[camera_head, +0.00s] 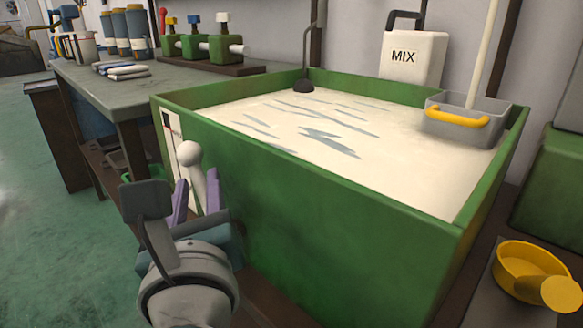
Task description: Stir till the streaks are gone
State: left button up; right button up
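A green tank (330,225) holds cream-coloured liquid (260,105) with several grey-blue streaks (330,142) near its middle. A dark stirrer (303,85) on a grey rod dips in at the back left. A white ball-topped lever (188,154) stands by the tank's left front side, beside a white panel with a dark square (168,120). My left gripper (195,188) has its purple fingers on either side of the lever's stem. The fingers look apart, and contact with the stem cannot be made out. My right gripper is not in view.
A grey basket (440,128) with a yellow handle and a white pole sits at the tank's right back. A white container marked MIX (413,58) stands behind. A yellow pan (525,268) lies at lower right. A workbench (95,85) stands left; green floor is open beyond.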

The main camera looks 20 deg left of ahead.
pick_arm(q)
grip_shut()
dwell(1.4)
